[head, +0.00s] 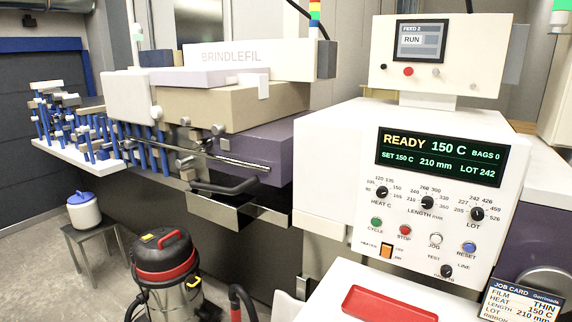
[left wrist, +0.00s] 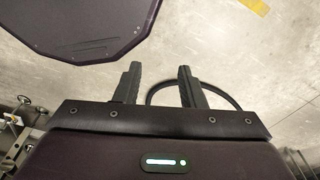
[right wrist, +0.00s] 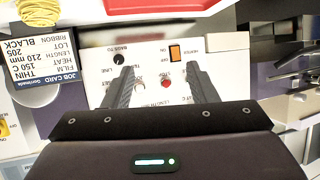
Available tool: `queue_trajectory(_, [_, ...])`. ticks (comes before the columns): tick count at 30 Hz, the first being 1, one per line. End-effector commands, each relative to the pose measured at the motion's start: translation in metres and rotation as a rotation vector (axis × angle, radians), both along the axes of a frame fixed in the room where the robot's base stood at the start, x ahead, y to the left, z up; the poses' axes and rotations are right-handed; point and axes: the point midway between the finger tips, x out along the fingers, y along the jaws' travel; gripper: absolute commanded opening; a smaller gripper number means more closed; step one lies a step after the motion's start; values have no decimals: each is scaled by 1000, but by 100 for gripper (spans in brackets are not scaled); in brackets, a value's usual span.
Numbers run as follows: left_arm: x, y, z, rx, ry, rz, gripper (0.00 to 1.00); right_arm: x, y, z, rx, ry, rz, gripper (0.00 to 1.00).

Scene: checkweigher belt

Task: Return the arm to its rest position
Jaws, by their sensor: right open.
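My right gripper (right wrist: 158,70) shows in the right wrist view with its two fingers apart and nothing between them. The white control panel (right wrist: 100,45) lies beyond the fingers. My left gripper (left wrist: 159,68) shows in the left wrist view, fingers apart and empty, with floor beyond. Neither gripper shows in the head view. There, the panel display (head: 440,156) reads READY 150 C, BAGS 0, SET 150 C, 210 mm, LOT 242. The upper feeder screen (head: 419,42) reads RUN.
A red tray (head: 388,305) lies on a white surface below the panel. A job card (head: 521,300) stands at lower right. A vacuum cleaner (head: 168,275) stands on the floor, and a white pot (head: 84,212) sits on a stool. Yellow cord (right wrist: 40,10) shows near the card in the right wrist view.

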Motion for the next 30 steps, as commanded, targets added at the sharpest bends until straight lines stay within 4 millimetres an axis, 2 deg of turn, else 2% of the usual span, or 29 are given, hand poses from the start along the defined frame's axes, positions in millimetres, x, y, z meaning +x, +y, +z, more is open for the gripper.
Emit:
queue_trajectory(6, [-10,2,-1,2,14,0,36,-59,43,-32,27,303,182,52])
queue_trajectory(9, [-10,2,-1,3,15,-1,36,-88,57,-42,23,434,247,52])
queue_trajectory(15, [-10,3,-1,3,15,-1,36,-142,72,-52,1,647,341,52])
queue_trajectory(22, [-10,4,-1,6,14,-1,36,-197,79,-56,-43,855,415,52])
queue_trajectory(24, [-9,4,-7,6,13,-1,36,-188,80,-82,-38,855,411,52])
queue_trajectory(30, [-9,4,-15,6,13,-1,36,-177,82,-142,-34,870,413,52])
